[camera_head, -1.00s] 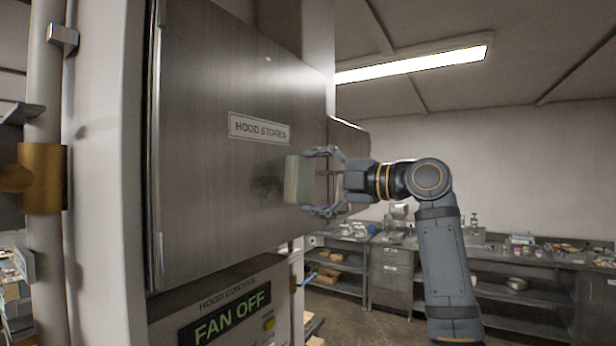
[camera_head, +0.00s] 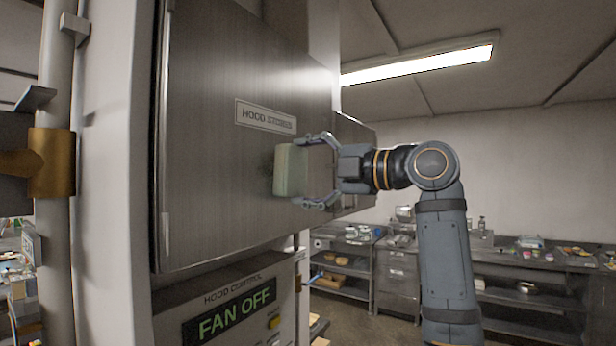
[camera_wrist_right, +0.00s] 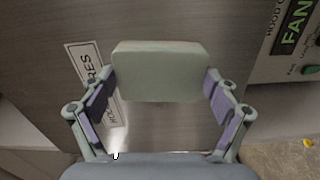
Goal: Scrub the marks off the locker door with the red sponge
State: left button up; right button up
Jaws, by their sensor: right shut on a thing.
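The locker door (camera_head: 225,165) is a brushed grey metal panel with a "HOOD STORES" label (camera_head: 265,115). My right gripper (camera_head: 312,172) is shut on a sponge (camera_head: 290,170) that looks pale green, not red. The sponge is at the door's face, below and right of the label; it seems to touch the door. In the right wrist view the sponge (camera_wrist_right: 158,72) sits between the two fingers, with the door (camera_wrist_right: 45,60) behind it. No dark mark shows clearly on the door now; the sponge hides part of the surface. My left gripper is out of view.
Below the door is a hood control panel (camera_head: 235,310) reading "FAN OFF". A pale pipe with a brass collar (camera_head: 52,162) stands at left. Steel counters (camera_head: 500,262) with small items line the far wall. The space right of my arm is open.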

aim_at(288, 171)
jog(key=shift+s+a+f+b, duration=0.1)
jog(key=shift+s+a+b, duration=0.3)
jog(key=shift+s, duration=0.2)
jog(key=shift+s+a+b, duration=0.25)
jog(key=shift+s+a, duration=0.25)
jog(key=shift+s, duration=0.1)
jog(key=shift+s+a, duration=0.15)
jog(key=shift+s+a+b, duration=0.35)
jog(key=shift+s+b, duration=0.15)
jog(key=shift+s, duration=0.05)
jog(key=shift+s+a+b, duration=0.5)
jog(key=shift+s+a, duration=0.05)
jog(key=shift+s, duration=0.2)
jog(key=shift+s+a, duration=0.25)
jog(key=shift+s, duration=0.1)
jog(key=shift+r, duration=0.2)
